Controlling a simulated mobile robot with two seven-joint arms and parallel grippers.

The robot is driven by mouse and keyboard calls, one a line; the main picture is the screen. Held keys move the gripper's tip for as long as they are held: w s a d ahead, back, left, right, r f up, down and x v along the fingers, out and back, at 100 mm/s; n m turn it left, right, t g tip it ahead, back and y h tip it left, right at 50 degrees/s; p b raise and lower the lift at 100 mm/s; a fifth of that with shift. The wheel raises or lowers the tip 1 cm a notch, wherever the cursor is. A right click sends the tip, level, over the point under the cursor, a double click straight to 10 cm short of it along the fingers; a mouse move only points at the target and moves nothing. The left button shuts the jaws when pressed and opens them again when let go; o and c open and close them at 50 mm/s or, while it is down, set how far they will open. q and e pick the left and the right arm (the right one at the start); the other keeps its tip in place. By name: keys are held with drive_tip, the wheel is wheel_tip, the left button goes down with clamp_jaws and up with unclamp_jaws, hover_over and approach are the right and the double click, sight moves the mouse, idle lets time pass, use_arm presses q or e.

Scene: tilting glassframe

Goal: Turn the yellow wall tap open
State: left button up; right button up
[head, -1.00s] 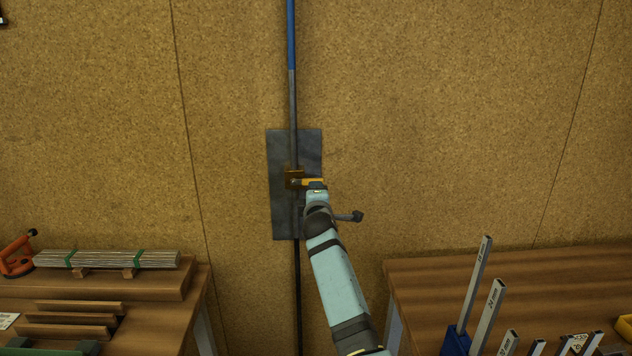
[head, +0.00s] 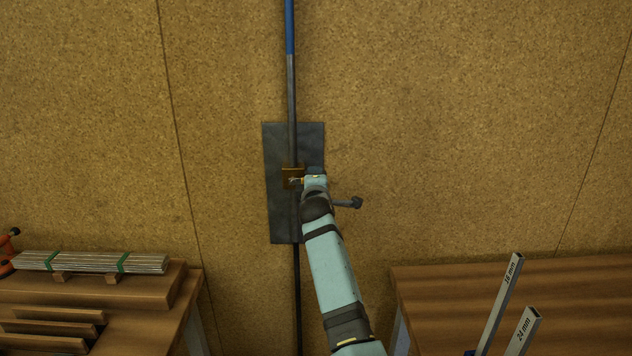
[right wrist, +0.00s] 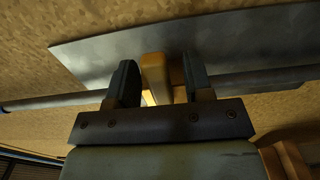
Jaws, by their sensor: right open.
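The tap's brown square body (head: 291,178) sits on a vertical pipe in front of a grey wall plate (head: 283,225). In the right wrist view its yellow handle (right wrist: 155,75) stands between my two dark fingers, with a gap visible on each side. My right gripper (head: 315,174) is open around the handle, in front of the plate just right of the tap body; its fingers also show in the right wrist view (right wrist: 160,82). In the head view the gripper hides most or all of the handle. My left gripper is not in view.
The pipe (head: 291,90) runs up and down the chipboard wall, blue at the top. A wooden bench (head: 150,325) with bundled strips stands at left. Another bench (head: 440,300) with upright metal tubes (head: 500,305) stands at right. The wall around the plate is clear.

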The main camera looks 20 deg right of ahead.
clamp_jaws()
drive_tip(key=shift+r+n+p, duration=0.5)
drive_tip(key=shift+r+p, duration=0.05)
drive_tip(key=shift+p, duration=0.35)
drive_tip(key=shift+f, duration=0.1)
unclamp_jaws()
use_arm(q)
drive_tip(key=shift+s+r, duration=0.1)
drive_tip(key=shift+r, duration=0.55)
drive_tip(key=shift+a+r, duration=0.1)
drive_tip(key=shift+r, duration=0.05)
